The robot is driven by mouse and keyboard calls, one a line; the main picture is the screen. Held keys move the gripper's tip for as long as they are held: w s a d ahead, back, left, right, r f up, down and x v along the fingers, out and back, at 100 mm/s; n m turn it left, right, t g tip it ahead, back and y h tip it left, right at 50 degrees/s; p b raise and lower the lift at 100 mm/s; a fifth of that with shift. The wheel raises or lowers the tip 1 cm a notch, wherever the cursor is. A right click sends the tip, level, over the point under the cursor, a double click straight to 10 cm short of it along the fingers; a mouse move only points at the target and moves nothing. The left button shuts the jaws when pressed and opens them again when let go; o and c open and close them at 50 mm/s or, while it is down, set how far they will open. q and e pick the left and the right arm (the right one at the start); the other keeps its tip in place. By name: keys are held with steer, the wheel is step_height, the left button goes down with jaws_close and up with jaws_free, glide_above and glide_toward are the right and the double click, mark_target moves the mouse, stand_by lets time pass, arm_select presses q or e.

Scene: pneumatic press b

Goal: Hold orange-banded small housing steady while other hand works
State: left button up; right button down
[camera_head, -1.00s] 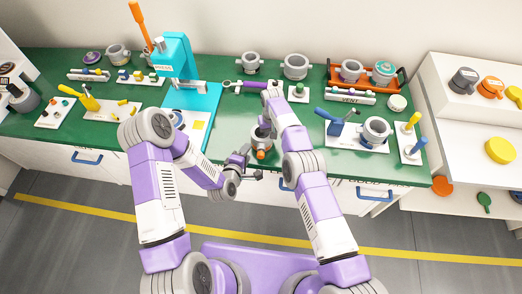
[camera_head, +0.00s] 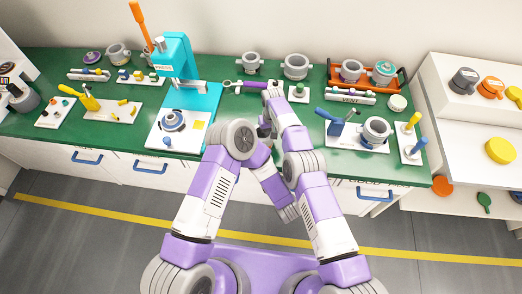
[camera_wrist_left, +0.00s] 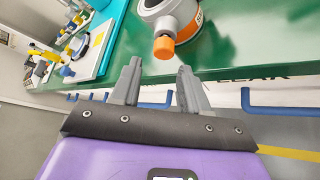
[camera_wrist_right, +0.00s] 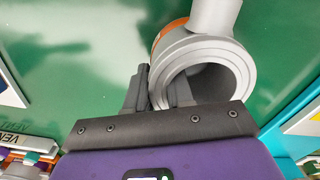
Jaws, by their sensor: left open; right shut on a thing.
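The orange-banded small housing (camera_wrist_right: 205,60) is a grey ring-shaped body on the green bench. My right gripper (camera_wrist_right: 160,88) is shut on its wall, with one finger inside the open bore and one outside. In the left wrist view the housing (camera_wrist_left: 172,14) shows its orange band and a stub with an orange cap (camera_wrist_left: 163,47). My left gripper (camera_wrist_left: 158,75) is open and empty, apart from the housing, with the orange cap ahead of its fingers. In the head view my arms hide most of the housing and the left gripper.
A teal press (camera_head: 178,62) stands left of the housing, with a grey-blue part (camera_head: 173,119) on its white base plate. A white plate with a grey housing (camera_head: 376,131) and a blue tool (camera_head: 337,126) lies to the right. Bench (camera_head: 225,118) shows free green surface between them.

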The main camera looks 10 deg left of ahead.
arm_select(q)
steer(key=shift+n+h, duration=0.3)
steer(key=shift+h, duration=0.1)
steer(key=x, duration=0.5)
steer(key=shift+w+a, duration=0.2)
steer(key=shift+w, duration=0.2)
steer(key=shift+a+r+n+h, duration=0.1)
steer(key=shift+n+h, duration=0.7)
steer(key=shift+h, duration=0.1)
steer(key=n+h, duration=0.3)
steer(key=h, duration=0.1)
steer(key=n+h, duration=0.2)
steer(key=shift+s+a+n, duration=0.1)
steer(key=shift+a+n, duration=0.2)
